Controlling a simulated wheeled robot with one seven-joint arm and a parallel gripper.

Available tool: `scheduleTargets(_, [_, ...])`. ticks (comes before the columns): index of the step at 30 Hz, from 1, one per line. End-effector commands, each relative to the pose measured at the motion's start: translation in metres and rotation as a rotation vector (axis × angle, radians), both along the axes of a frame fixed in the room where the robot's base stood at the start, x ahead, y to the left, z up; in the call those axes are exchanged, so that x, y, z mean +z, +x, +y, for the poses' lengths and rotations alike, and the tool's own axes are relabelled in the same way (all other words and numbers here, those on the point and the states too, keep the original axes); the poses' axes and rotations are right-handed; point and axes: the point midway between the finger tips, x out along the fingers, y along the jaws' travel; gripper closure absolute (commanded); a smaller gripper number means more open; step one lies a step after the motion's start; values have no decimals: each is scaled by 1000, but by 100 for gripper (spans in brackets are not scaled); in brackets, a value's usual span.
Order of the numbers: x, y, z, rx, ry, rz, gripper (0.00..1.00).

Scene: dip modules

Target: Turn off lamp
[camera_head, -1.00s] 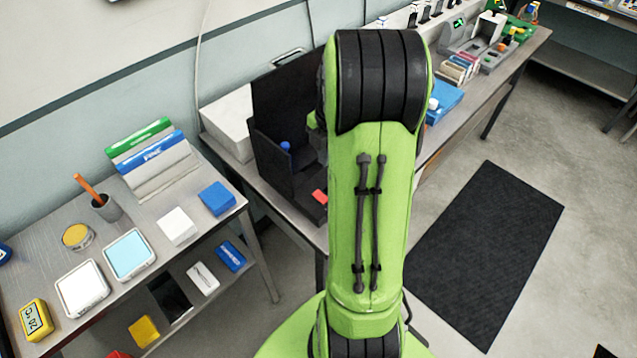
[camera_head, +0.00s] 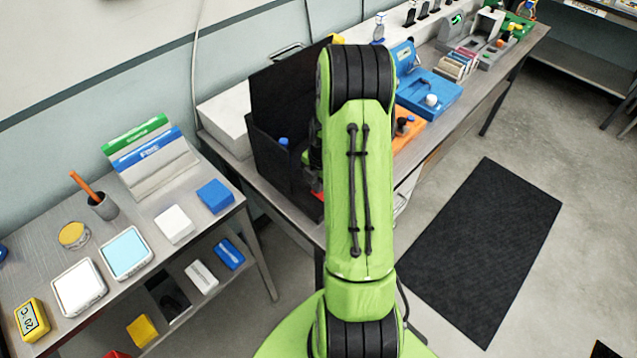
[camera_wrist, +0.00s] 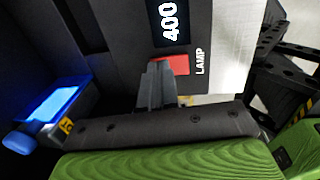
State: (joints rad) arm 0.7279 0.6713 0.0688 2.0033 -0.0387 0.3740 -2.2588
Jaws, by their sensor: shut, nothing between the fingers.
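The lamp device is a black open-fronted box (camera_head: 265,150) on the bench, partly hidden behind my arm in the head view. In the wrist view its panel (camera_wrist: 225,25) carries a display (camera_wrist: 168,20) reading 400 and a red switch (camera_wrist: 181,65) beside the word LAMP. My gripper (camera_wrist: 157,72) is shut and empty, its fingertips at the red switch and covering part of it. I cannot tell whether they touch. A blue glow (camera_wrist: 58,101) shows inside the box at the left, near a blue cap (camera_wrist: 18,140). In the head view my gripper is hidden by my arm.
A side table (camera_head: 105,220) at the left holds several boxes and a pencil cup. Right of my arm, the bench holds a blue tray (camera_head: 428,93) and an orange base (camera_head: 410,128). A black mat (camera_head: 485,250) lies on clear floor.

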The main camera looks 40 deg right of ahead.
Motion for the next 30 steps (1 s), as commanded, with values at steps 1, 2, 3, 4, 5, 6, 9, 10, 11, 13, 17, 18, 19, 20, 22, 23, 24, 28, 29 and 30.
scheduleTargets(1, [0,0,0,0,0,0,100])
scheduleTargets(2, [0,0,0,0,0,0,100])
scheduleTargets(3, [0,0,0,0,0,0,100])
scheduleTargets(4, [0,0,0,0,0,0,100])
scheduleTargets(5, [0,0,0,0,0,0,100])
scheduleTargets(6, [0,0,0,0,0,0,100])
scheduleTargets(9, [-8,2,0,2,0,1,100])
scheduleTargets(10, [-9,3,0,2,0,2,100])
scheduleTargets(11, [-7,2,0,1,1,2,100])
scheduleTargets(13, [-6,2,0,0,2,4,100])
scheduleTargets(17, [-7,1,1,0,4,6,100])
scheduleTargets(18, [-7,0,1,1,5,7,100])
scheduleTargets(19, [-7,-1,1,1,5,7,100])
scheduleTargets(20, [-7,-3,1,1,5,8,100])
scheduleTargets(22, [-6,-7,1,0,5,9,100])
scheduleTargets(23, [-6,-8,1,0,5,10,100])
scheduleTargets(24, [-6,-11,1,-1,5,11,100])
scheduleTargets(28, [-5,-17,1,-2,7,15,100])
scheduleTargets(29, [-5,-18,1,-2,6,15,100])
scheduleTargets(30, [-5,-18,1,-2,6,14,100])
